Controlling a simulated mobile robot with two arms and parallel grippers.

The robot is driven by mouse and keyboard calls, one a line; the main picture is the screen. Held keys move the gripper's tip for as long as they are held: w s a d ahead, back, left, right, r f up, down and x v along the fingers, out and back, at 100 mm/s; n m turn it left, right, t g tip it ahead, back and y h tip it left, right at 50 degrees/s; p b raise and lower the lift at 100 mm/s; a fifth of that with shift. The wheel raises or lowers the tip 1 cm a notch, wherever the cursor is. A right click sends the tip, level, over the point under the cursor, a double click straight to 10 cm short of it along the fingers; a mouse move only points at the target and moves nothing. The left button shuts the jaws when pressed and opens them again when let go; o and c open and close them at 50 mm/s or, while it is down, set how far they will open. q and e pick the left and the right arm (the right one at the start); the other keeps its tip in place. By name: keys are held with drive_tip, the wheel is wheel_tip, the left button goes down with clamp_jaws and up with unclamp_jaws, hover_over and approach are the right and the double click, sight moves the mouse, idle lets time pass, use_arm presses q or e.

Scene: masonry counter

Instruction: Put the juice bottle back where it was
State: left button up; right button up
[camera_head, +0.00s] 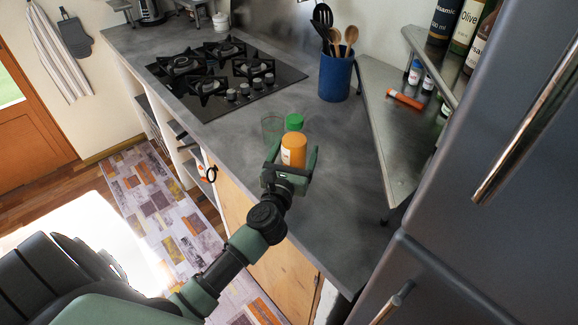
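The juice bottle (293,151) has an orange body and a green cap (294,121). It is over the grey counter, near its front edge. My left gripper (292,155) comes up from the lower left, with one finger on each side of the bottle. I cannot tell whether the fingers press on the bottle or leave small gaps. The bottle's lower part is hidden by the gripper, so I cannot tell whether it touches the counter. My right gripper is not in view.
A black gas hob (225,80) and a blue utensil pot (335,76) are farther back. A metal shelf (395,130) with small jars stands right, beside the grey fridge (490,200). Counter right of the gripper is clear.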

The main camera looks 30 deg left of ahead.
sight(291, 163)
use_arm(q)
drive_tip(key=b+v, duration=0.1)
drive_tip(key=v, duration=0.8)
drive_tip(key=shift+s+d+b, duration=0.15)
drive_tip(key=shift+s+b, duration=0.2)
drive_tip(key=shift+s, duration=0.05)
drive_tip(key=shift+s+r, duration=0.1)
drive_tip(key=shift+s, duration=0.25)
drive_tip(key=shift+d, duration=0.1)
